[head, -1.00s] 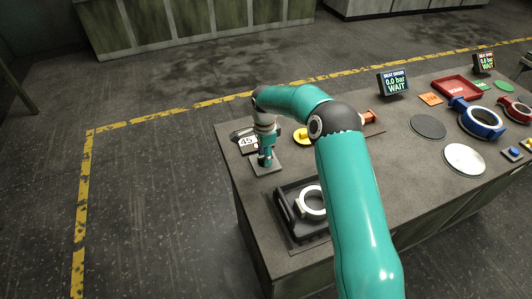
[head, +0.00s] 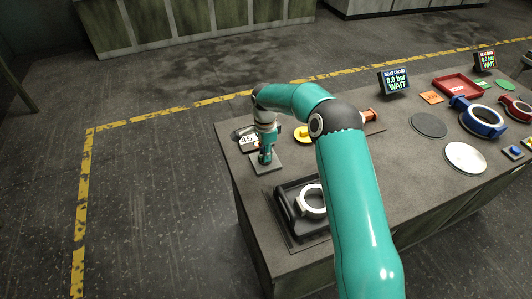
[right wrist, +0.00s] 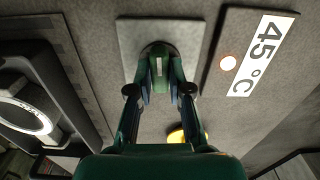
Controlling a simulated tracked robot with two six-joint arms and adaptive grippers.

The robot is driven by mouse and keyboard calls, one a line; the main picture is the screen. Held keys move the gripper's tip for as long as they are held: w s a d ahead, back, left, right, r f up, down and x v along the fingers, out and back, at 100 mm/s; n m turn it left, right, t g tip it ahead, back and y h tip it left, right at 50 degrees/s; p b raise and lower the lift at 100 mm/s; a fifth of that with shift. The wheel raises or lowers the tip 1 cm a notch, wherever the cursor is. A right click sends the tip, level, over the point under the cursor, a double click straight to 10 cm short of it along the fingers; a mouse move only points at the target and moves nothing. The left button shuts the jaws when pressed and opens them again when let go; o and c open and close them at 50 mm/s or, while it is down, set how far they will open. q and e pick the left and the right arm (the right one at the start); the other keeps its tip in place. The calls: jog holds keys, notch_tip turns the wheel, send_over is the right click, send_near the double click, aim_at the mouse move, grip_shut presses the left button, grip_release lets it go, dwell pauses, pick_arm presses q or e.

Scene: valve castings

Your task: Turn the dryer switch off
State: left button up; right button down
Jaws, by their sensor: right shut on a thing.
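A small switch on a square grey base plate (head: 256,170) stands near the table's left edge, beside a dark plate reading 45 °C (head: 247,141). My right gripper (head: 265,157) points down over it. In the right wrist view the base plate (right wrist: 130,40) lies under the fingertips. The 45 °C plate (right wrist: 222,82) with a pale round spot is to the right there. My left gripper is out of view.
A black tray-like fixture (head: 286,215) holding a white ring (head: 311,201) stands close in front. A yellow part (head: 302,134) is just right of the gripper. Two WAIT displays (head: 393,82), (head: 485,62) and a blue ring casting (head: 482,120) stand farther right.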

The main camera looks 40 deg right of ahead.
jog(key=n+b, duration=0.1)
jog(key=n, duration=0.2)
jog(key=shift+n+b, duration=0.3)
jog(key=shift+b, duration=0.1)
jog(key=n+b, duration=0.1)
jog(key=n, duration=0.2)
jog(key=shift+n, duration=0.4)
jog(key=n, duration=0.9)
jog(key=shift+n, duration=0.4)
jog(key=c, duration=1.1)
grip_release()
jog(key=shift+r, duration=0.1)
notch_tip(320, 180, up, 12)
jog(key=shift+f, duration=0.1)
